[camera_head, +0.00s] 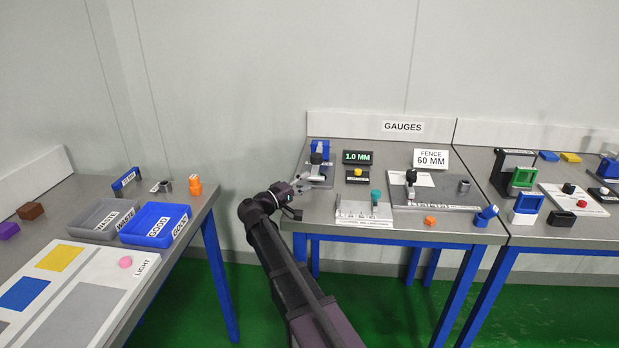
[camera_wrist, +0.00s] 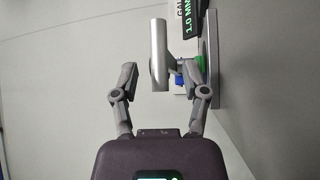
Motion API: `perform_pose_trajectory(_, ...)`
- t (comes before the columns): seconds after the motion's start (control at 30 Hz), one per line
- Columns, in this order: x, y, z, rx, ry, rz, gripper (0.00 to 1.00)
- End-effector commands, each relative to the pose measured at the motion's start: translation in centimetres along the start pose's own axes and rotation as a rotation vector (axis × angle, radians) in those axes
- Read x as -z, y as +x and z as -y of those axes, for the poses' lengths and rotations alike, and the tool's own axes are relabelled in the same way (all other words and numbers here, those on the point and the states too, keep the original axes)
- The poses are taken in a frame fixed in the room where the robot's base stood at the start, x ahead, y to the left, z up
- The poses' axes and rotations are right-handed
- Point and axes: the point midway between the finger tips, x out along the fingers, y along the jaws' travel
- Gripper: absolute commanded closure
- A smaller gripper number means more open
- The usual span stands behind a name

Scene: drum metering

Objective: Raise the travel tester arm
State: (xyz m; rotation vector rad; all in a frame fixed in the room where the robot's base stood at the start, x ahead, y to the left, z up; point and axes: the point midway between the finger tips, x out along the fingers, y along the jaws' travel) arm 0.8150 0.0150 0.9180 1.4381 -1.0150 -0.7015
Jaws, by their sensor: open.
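The travel tester (camera_head: 320,150) stands at the left end of the gauge table, with a blue upright, a grey arm and a dark knob. In the wrist view a silver bar (camera_wrist: 160,55), apparently the tester arm's handle, lies between the fingertips of my gripper (camera_wrist: 160,77). A grey stem joins the bar on its right, with green and blue parts behind it. My gripper (camera_head: 303,183) is open, just in front of the tester at the table's left edge. I see a gap left of the bar; contact at the right finger is unclear.
A display (camera_head: 357,157) reading 1.0 MM stands right of the tester. A white comb-like gauge (camera_head: 350,214) with a teal knob sits in front. The fence plate (camera_head: 435,190) lies further right. Open floor separates this table from the left table (camera_head: 190,210).

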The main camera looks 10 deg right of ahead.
Motion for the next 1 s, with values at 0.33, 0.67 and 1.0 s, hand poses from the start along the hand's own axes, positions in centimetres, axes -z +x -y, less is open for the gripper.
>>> perform_pose_trajectory(0.33,0.0,3.1,0.0,0.000,0.000,0.002,0.42)
perform_pose_trajectory(0.67,0.0,3.3,0.0,0.000,0.000,0.001,0.42)
perform_pose_trajectory(1.0,0.0,3.3,0.0,-0.001,0.000,0.001,1.00)
